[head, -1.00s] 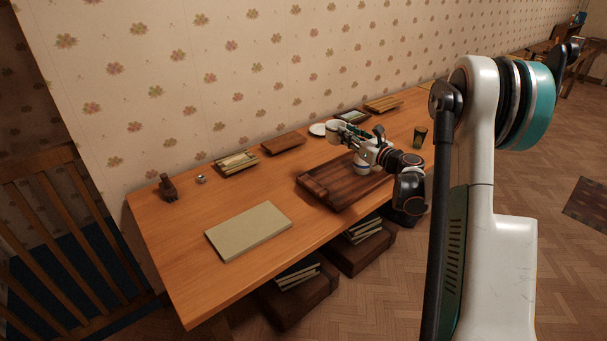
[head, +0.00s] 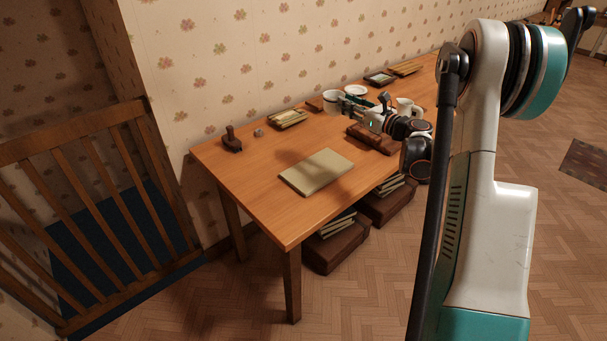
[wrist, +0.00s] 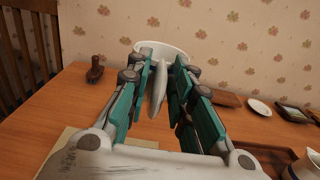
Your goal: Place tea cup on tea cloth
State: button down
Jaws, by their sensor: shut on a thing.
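A white tea cup (head: 330,103) is in my gripper (head: 346,103), above the back part of the wooden table. In the wrist view the cup (wrist: 150,47) is beyond the fingers, and the gripper (wrist: 159,75) is shut on its handle. The tea cloth, a flat pale beige rectangle (head: 317,171), lies on the table to the front left of the gripper. In the wrist view a part of the cloth (wrist: 72,138) shows at lower left, mostly hidden by my gripper.
A second white cup (head: 405,106) stands near the dark wooden tray (head: 372,140). A white saucer (head: 356,90) is farther right. The table around the cloth is clear.

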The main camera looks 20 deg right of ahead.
notch_tip(320, 180, down, 20)
jog(key=b, duration=0.7)
jog(key=shift+f, duration=0.1)
jog(key=shift+a, duration=0.1)
jog(key=c, duration=1.4)
grip_release()
jog(key=shift+f, duration=0.1)
jog(key=shift+s+r, duration=0.1)
jog(key=shift+r, duration=0.1)
jog(key=p+v, duration=0.3)
jog(key=v, duration=0.7)
jog(key=shift+s+r+p, duration=0.1)
jog(key=shift+s+p, duration=0.1)
jog(key=shift+p, duration=0.1)
jog(key=shift+s+d, duration=0.4)
jog(key=shift+s, duration=0.25)
